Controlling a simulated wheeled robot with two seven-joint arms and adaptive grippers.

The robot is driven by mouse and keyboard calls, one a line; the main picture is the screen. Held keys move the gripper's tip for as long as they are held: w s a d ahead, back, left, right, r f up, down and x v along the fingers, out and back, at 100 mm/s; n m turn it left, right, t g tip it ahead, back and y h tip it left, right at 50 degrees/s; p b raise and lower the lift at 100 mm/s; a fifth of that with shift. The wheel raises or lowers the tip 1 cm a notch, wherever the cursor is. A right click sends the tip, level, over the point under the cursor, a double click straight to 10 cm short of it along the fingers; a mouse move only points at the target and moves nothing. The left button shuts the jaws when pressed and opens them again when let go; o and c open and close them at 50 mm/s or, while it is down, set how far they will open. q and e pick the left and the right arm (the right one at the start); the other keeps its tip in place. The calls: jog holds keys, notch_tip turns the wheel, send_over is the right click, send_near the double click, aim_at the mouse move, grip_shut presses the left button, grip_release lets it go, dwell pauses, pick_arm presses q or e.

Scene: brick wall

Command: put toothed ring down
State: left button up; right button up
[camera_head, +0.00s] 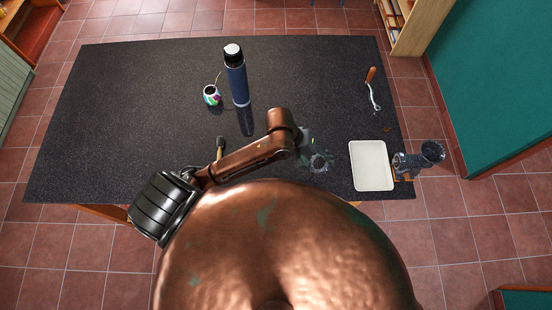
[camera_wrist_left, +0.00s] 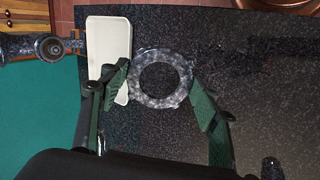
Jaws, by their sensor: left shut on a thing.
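The toothed ring (camera_head: 321,163) is a grey, mottled metal ring with a round hole. In the head view it is at the front right of the dark table, left of the white tray. In the left wrist view the ring (camera_wrist_left: 138,88) is between the two dark green fingers. My left gripper (camera_head: 309,150) is shut on its outer edge, and the wrist view shows the gripper (camera_wrist_left: 158,76) with one finger on each side. I cannot tell whether the ring touches the tabletop. My right gripper is not in view.
The white tray (camera_head: 371,178) lies near the right edge, beside a grey metal device (camera_head: 418,158) at the table edge. A crank with an orange handle (camera_head: 371,75) lies behind. A blue bottle (camera_head: 237,80) and colourful cup (camera_head: 211,96) stand further back. The left tabletop (camera_head: 120,110) is clear.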

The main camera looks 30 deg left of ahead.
pick_arm(q)
jog(key=s+a+r+m+g+y+p, duration=0.2)
jog(key=s+a+m+y+p, duration=0.55)
jog(key=s+m, duration=0.75)
jog(key=shift+m+h, duration=0.4)
jog(key=shift+h, duration=0.35)
jog(key=w+a+f+b, duration=0.2)
jog(key=w+b, duration=0.1)
jog(key=b, duration=0.1)
jog(key=w+a+f+b, duration=0.2)
jog(key=w+b, duration=0.1)
jog(key=b, duration=0.2)
jog(key=w+a+f+b, duration=0.3)
jog(key=w+b, duration=0.1)
jog(key=b, duration=0.1)
jog(key=shift+w+f, duration=0.1)
jog(key=shift+w+a+f+p, duration=0.2)
jog(key=shift+w+f, duration=0.25)
jog(key=shift+w+a+f+p, duration=0.15)
jog(key=shift+w+f, duration=0.3)
jog(key=shift+w+a+f, duration=0.25)
jog(key=shift+w+f, duration=0.25)
jog(key=shift+f, duration=1.7)
jog(key=o, duration=1.3)
jog(key=shift+c, duration=0.2)
